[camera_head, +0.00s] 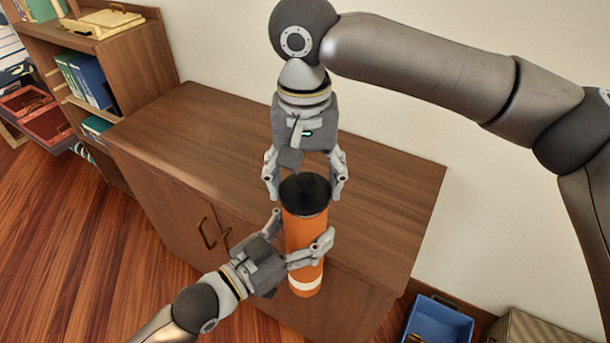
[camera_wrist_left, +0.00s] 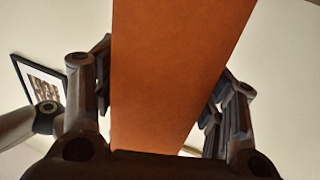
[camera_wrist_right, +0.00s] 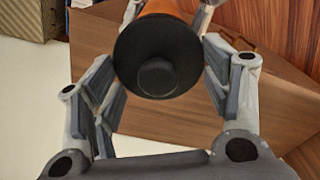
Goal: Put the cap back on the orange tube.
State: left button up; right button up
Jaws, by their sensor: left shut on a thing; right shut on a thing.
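The orange tube (camera_head: 303,228) stands upright in front of the wooden cabinet, with a white band near its lower end. My left gripper (camera_head: 299,238) is shut on its side from the lower left. The tube's orange side fills the middle of the left wrist view (camera_wrist_left: 170,80). The black cap (camera_head: 304,192) is at the tube's top end, in line with it. My right gripper (camera_head: 304,181) comes from above and is shut on the cap. The right wrist view shows the round cap with its knob (camera_wrist_right: 157,60) and orange behind it. Whether it is fully seated cannot be told.
The wooden cabinet top (camera_head: 190,130) is bare. A shelf with books and binders (camera_head: 90,80) stands at the left. A blue bin (camera_head: 438,322) and a woven box (camera_head: 535,330) are on the floor at lower right. A pale wall lies behind.

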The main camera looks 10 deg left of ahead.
jog(key=shift+f, duration=0.6)
jog(key=o, duration=1)
jog(key=shift+c, duration=0.2)
jog(key=shift+r, duration=0.1)
notch_tip(320, 180, up, 12)
jog(key=shift+f, duration=0.15)
